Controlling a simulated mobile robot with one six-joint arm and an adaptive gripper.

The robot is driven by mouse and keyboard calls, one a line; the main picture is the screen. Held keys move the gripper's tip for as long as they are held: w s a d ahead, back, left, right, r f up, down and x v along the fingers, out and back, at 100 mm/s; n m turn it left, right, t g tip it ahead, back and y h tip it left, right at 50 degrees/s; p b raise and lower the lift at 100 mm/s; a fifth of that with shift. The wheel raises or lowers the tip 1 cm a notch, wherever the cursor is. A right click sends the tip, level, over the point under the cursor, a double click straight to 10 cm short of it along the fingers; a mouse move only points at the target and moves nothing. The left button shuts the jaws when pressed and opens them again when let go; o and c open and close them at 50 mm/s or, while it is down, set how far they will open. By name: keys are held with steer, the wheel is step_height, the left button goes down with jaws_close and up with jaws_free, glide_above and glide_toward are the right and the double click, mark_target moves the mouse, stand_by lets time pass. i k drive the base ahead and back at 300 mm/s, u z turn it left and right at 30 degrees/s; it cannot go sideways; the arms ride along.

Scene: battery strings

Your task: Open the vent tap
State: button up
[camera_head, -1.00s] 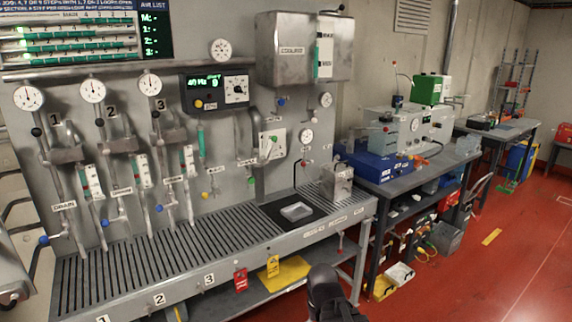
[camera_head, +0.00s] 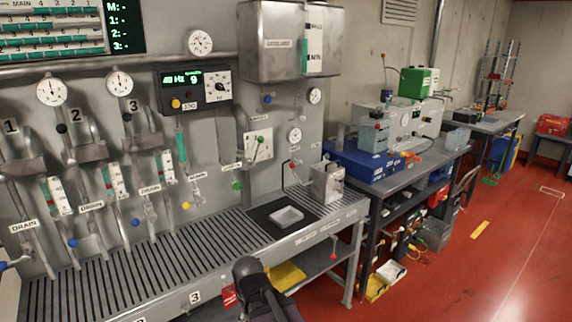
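I cannot tell which tap is the vent tap, since the small labels are too blurred to read. The wall panel carries several small coloured tap knobs: a yellow knob (camera_head: 186,206), a green knob (camera_head: 237,186), a blue knob (camera_head: 267,99) and a red knob (camera_head: 293,165). More blue knobs sit low on the pipes at the left. A dark, rounded part of my arm shows at the bottom centre, in front of the bench edge and well apart from these knobs. My gripper's fingers do not show.
A slatted grey bench (camera_head: 150,258) runs below the panel, with a white tray (camera_head: 287,216) on a black mat and a metal box (camera_head: 328,183) at its right end. A blue-based machine (camera_head: 365,163) stands on a separate table.

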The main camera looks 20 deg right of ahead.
mark_target(292, 166)
steer(key=z, duration=0.3)
steer(key=i, duration=0.8)
steer(key=z, duration=0.5)
